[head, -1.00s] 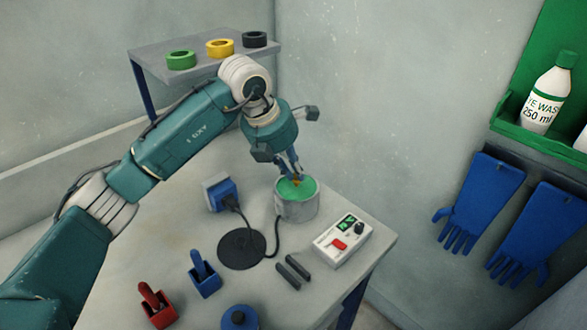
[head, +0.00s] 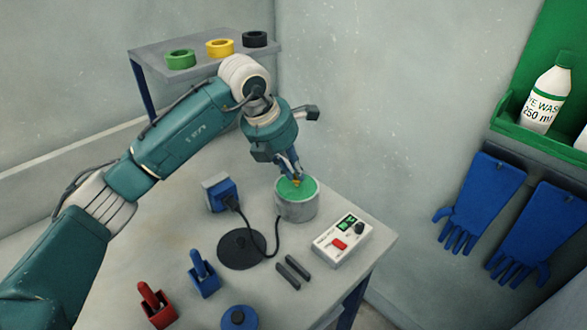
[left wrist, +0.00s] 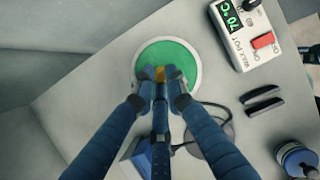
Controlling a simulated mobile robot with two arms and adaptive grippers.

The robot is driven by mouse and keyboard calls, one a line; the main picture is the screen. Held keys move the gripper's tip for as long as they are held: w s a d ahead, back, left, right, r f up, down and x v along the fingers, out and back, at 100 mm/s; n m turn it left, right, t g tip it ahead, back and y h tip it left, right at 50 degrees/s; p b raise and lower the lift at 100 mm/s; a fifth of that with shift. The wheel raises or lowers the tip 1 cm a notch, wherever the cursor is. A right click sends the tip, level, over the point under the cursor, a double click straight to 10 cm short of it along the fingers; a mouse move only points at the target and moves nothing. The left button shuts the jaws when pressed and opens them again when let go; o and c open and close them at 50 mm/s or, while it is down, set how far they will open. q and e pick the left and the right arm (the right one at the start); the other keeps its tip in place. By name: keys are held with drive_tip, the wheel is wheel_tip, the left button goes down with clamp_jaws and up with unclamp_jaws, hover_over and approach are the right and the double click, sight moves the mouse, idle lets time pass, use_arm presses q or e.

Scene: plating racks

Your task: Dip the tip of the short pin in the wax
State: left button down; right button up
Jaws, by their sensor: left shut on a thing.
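The wax pot (head: 296,209) is a grey round pot on the table, filled with green wax (head: 309,189). The wax (left wrist: 186,55) also shows in the left wrist view. My left gripper (head: 295,176) is just above the pot's mouth, pointing down. Its fingers (left wrist: 160,88) are shut on the short pin (head: 297,182), of which a small brass-yellow part shows below them. The pin (left wrist: 160,73) appears against the green wax in the left wrist view. I cannot tell whether its tip touches the wax. My right gripper is out of view.
A white control box (head: 343,240) reading 70 °C stands right of the pot. Two dark bars (head: 293,270), a blue bin (head: 204,280), a red bin (head: 157,306) and a blue bottle (head: 240,318) are nearer. A shelf (head: 147,49) with coloured rings stands behind.

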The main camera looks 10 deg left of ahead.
use_arm(q)
wheel_tip(320, 180, up, 7)
drive_tip(key=p, duration=0.4)
idle(0.4)
idle(0.5)
